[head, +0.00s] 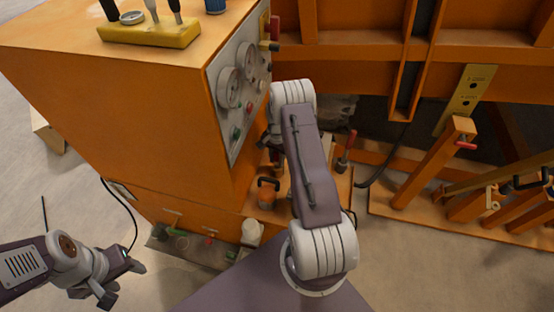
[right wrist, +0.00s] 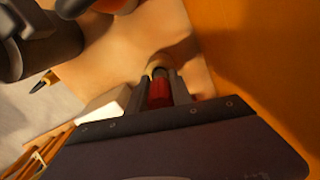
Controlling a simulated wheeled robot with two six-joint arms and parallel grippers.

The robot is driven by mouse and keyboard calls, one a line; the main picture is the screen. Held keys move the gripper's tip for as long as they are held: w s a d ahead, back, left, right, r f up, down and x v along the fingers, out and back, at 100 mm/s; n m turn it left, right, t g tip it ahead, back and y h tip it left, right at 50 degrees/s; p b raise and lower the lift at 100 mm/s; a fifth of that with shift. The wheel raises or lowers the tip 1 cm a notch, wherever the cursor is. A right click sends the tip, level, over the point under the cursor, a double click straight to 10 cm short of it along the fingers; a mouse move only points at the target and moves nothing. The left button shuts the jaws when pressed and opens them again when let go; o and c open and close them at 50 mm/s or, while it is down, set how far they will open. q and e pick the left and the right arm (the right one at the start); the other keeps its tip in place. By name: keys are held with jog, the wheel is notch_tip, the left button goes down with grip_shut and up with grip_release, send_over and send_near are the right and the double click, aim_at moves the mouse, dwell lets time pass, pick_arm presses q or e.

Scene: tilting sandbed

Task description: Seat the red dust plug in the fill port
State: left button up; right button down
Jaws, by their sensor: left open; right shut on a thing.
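The red dust plug (right wrist: 160,94) shows in the right wrist view, between the fingers of my right gripper (right wrist: 161,82), which is shut on it. A pale brass-coloured ring (right wrist: 156,67) lies just beyond the plug, in line with it; it may be the fill port. I cannot tell whether plug and ring touch. In the head view my right arm hides the plug, and the right gripper is mostly hidden beside the orange cabinet. My left gripper (head: 121,281) is open and empty at the lower left, over the floor.
The orange cabinet (head: 120,100) with a gauge panel (head: 238,85) stands left of my right arm. A dark cylinder (right wrist: 40,40) is at upper left in the wrist view. Floor at left is mostly clear.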

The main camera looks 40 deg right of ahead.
jog(key=shift+r+p, duration=0.35)
jog(key=shift+r, duration=0.25)
dwell(1.1)
jog(key=shift+f+b, duration=1.05)
jog(key=shift+f, duration=0.5)
jog(key=c, duration=1.1)
grip_release()
jog(key=shift+o, duration=0.2)
notch_tip(320, 180, up, 9)
jog(key=shift+r+p, duration=0.1)
jog(key=shift+p, duration=0.2)
